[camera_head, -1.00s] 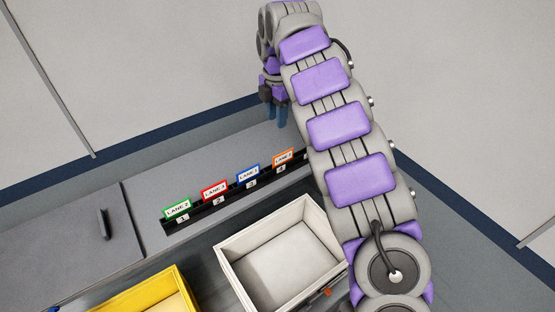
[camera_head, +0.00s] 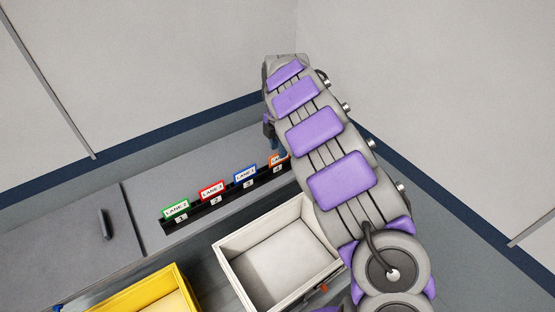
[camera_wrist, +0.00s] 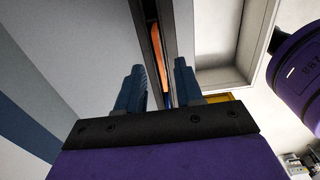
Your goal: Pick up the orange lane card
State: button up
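The orange lane card (camera_head: 276,161) stands in slot 4 of the black card rail (camera_head: 206,212), at the rail's right end. In the head view my arm hides its right part. In the wrist view the orange card (camera_wrist: 158,50) shows edge-on as a thin strip, ahead of and between my two blue fingers. My gripper (camera_wrist: 160,82) is open, with a clear gap between the fingers and nothing held. In the head view the gripper is mostly hidden behind my arm, with a blue finger just above the card.
Green (camera_head: 175,210), red (camera_head: 211,189) and blue (camera_head: 245,173) lane cards stand in the same rail to the left. An open white bin (camera_head: 232,272) lies in front of the rail, and a yellow bin (camera_head: 140,295) at lower left. A wall stands behind the counter.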

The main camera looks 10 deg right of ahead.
aim_at(275, 160)
jog(key=f, duration=0.1)
jog(key=d+f, duration=0.1)
jog(key=f, duration=0.1)
jog(key=shift+d+f+p, duration=0.1)
jog(key=shift+f+p, duration=0.15)
jog(key=shift+p, duration=0.15)
jog(key=shift+w+f, duration=0.1)
jog(key=shift+a, duration=0.8)
jog(key=shift+c, duration=0.2)
jog(key=shift+a, duration=0.3)
jog(key=shift+c, duration=1.4)
jog(key=shift+d, duration=0.4)
jog(key=c, duration=0.3)
jog(key=shift+d, duration=0.3)
grip_shut()
